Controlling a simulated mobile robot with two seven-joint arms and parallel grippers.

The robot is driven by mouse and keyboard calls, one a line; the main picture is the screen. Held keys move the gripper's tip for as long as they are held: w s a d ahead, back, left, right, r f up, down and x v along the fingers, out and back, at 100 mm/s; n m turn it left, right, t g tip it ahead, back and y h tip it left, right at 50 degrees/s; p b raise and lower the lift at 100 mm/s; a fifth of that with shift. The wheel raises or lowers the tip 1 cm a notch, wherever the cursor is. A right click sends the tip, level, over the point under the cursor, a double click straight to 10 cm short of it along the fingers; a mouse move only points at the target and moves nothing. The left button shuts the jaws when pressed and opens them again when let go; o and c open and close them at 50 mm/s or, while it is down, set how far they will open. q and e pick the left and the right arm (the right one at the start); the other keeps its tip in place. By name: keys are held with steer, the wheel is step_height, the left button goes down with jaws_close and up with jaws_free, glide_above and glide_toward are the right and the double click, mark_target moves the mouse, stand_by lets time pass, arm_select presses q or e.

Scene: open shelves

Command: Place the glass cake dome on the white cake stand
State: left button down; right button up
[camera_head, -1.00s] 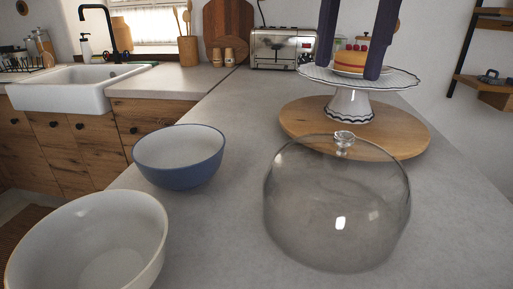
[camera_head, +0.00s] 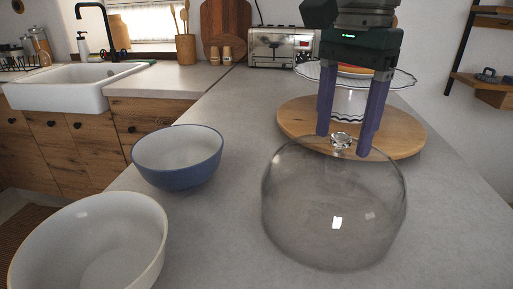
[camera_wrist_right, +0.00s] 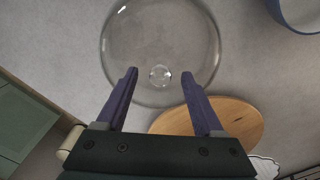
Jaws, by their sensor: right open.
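The clear glass cake dome (camera_head: 335,215) stands on the grey counter with a round glass knob (camera_head: 341,139) on top. It also shows in the right wrist view (camera_wrist_right: 160,35). The white cake stand (camera_head: 405,79) with a dark scalloped edge is behind it on a round wooden board. A cake (camera_head: 356,70) on the stand is mostly hidden by my right gripper. My right gripper (camera_head: 343,144) points down, open, its purple fingers on either side of the knob. In the right wrist view the knob (camera_wrist_right: 160,75) lies between the spread fingertips. My left gripper is out of view.
The round wooden board (camera_head: 295,118) lies under the stand. A blue bowl (camera_head: 180,175) and a cream bowl (camera_head: 90,270) stand to the left of the dome. A toaster (camera_head: 285,47) is at the back. The counter between bowls and dome is clear.

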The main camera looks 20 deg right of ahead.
jaws_close()
stand_by(0.4)
steer(key=shift+r, duration=0.1)
stand_by(0.8)
